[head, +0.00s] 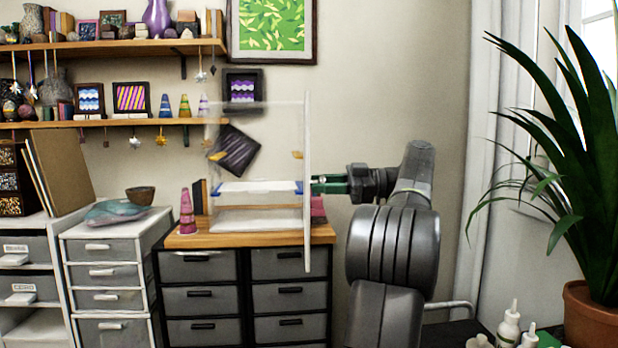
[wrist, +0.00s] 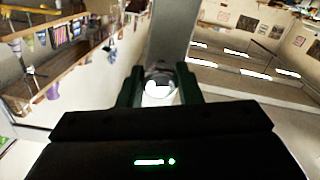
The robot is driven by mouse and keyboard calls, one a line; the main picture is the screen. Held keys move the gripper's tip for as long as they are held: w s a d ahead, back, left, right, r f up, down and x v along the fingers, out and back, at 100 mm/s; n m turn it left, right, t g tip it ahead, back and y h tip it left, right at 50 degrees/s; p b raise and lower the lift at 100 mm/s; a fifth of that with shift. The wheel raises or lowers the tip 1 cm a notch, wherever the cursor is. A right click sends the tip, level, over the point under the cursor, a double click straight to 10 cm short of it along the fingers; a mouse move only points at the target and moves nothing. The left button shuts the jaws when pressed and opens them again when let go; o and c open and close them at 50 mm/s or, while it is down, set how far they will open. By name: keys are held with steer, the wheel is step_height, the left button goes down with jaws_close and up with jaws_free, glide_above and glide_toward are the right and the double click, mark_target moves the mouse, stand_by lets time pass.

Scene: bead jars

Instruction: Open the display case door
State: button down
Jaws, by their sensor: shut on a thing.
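The clear display case (head: 256,222) stands on the wooden top of a drawer cabinet in the head view. Its clear door (head: 307,240) shows almost edge-on at the case's right side, and its lower edge hangs in front of the cabinet's drawers, so it stands swung out towards me. My gripper (head: 316,184), with green fingers, reaches in from the right and is shut at the door's edge. In the wrist view my gripper (wrist: 160,88) has a rounded pale handle (wrist: 160,84) between its fingers. The handle's full shape is hidden.
A pink-purple cone-like ornament (head: 187,213) stands left of the case on the cabinet top (head: 180,240). Shelves (head: 110,123) with ornaments hang above. A potted plant (head: 590,300) and white bottles (head: 508,328) stand at the right. The wall right of the case is bare.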

steer(key=shift+d, duration=0.3)
steer(key=c, duration=1)
jaws_free()
steer(key=shift+c, duration=0.2)
steer(key=shift+w+d+b, duration=0.1)
steer(key=shift+b, duration=0.25)
steer(key=d+b, duration=0.7)
steer(key=b, duration=0.1)
steer(key=shift+w+d, duration=0.15)
steer(key=shift+w, duration=0.25)
